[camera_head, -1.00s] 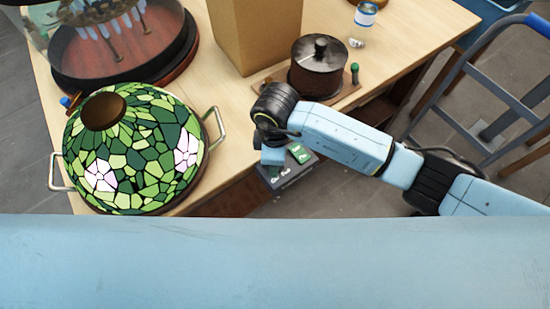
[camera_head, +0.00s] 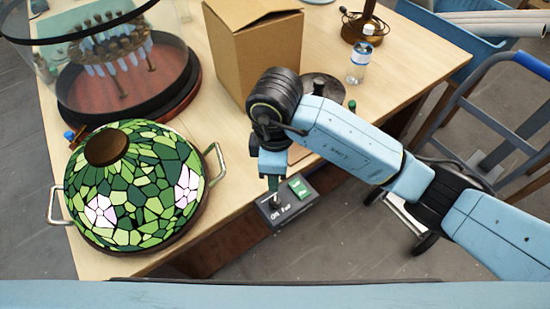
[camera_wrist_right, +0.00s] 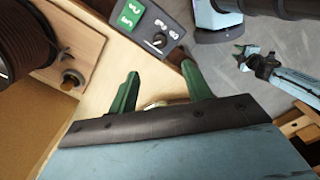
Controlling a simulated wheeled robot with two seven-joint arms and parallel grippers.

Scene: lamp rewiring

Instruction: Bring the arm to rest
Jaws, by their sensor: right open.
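My right arm reaches in from the right in the head view. Its gripper (camera_head: 273,183) points down over the table's front edge, beside the control box (camera_head: 288,205) with green buttons and a black knob. In the right wrist view the right gripper (camera_wrist_right: 160,85) has its green fingers spread wide with nothing held between them. The control box (camera_wrist_right: 150,25) lies beyond the fingertips there. What looks like my left gripper (camera_wrist_right: 250,58) shows small at the right of that view, over the grey floor; its opening is unclear. It is not seen in the head view.
A green stained-glass lampshade (camera_head: 135,190) sits on the table's left, near a glass-walled round vessel (camera_head: 120,75). A blue-handled cart (camera_head: 480,120) is right.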

